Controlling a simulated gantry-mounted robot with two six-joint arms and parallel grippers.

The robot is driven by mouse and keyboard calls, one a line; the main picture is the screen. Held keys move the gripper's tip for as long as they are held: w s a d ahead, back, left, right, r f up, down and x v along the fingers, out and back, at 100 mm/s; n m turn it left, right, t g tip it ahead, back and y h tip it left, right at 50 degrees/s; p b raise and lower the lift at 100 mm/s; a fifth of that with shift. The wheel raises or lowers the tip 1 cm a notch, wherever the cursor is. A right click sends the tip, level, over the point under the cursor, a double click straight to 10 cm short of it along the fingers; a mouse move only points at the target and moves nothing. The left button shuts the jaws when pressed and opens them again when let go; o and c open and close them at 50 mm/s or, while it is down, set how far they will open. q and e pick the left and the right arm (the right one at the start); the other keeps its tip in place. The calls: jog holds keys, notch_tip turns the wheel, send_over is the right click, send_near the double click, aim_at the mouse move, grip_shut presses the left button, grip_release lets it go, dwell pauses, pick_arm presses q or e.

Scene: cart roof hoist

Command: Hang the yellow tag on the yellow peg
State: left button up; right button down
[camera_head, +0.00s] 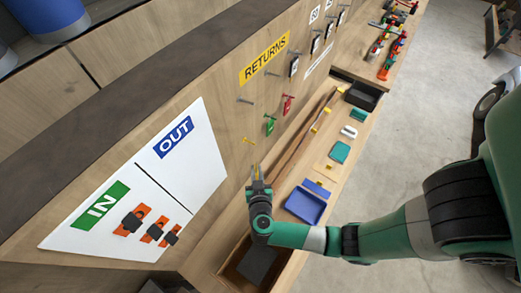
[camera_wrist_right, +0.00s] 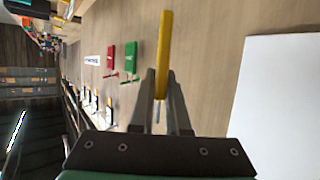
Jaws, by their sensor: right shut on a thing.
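My right gripper (camera_head: 257,172) is shut on the yellow tag (camera_head: 254,169), close to the wooden board and below the yellow peg (camera_head: 248,141). The peg is bare, and tag and peg look apart. In the right wrist view the yellow tag (camera_wrist_right: 163,45) shows edge-on, as a narrow upright strip between the fingertips of the right gripper (camera_wrist_right: 161,85). The yellow peg cannot be made out in that view. My left gripper is not in view.
A green tag (camera_head: 270,125) and a red tag (camera_head: 288,104) hang on pegs nearby, under the RETURNS sign (camera_head: 265,58). A white IN/OUT panel (camera_head: 197,150) is to the left. A blue tray (camera_head: 305,206) stands on the ledge below.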

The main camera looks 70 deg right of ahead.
jog(key=s+d+m+g+h, duration=0.1)
jog(key=s+d+m+g, duration=0.3)
jog(key=d+m+g, duration=0.15)
jog(key=w+d+b, duration=0.3)
jog(key=w+b, duration=0.6)
jog(key=shift+w+f, duration=0.2)
jog(key=shift+w, duration=0.2)
dwell(0.6)
jog(key=shift+d+n, duration=0.1)
jog(key=shift+n, duration=0.15)
jog(key=c, duration=0.8)
grip_release()
jog(key=shift+s+f, duration=0.1)
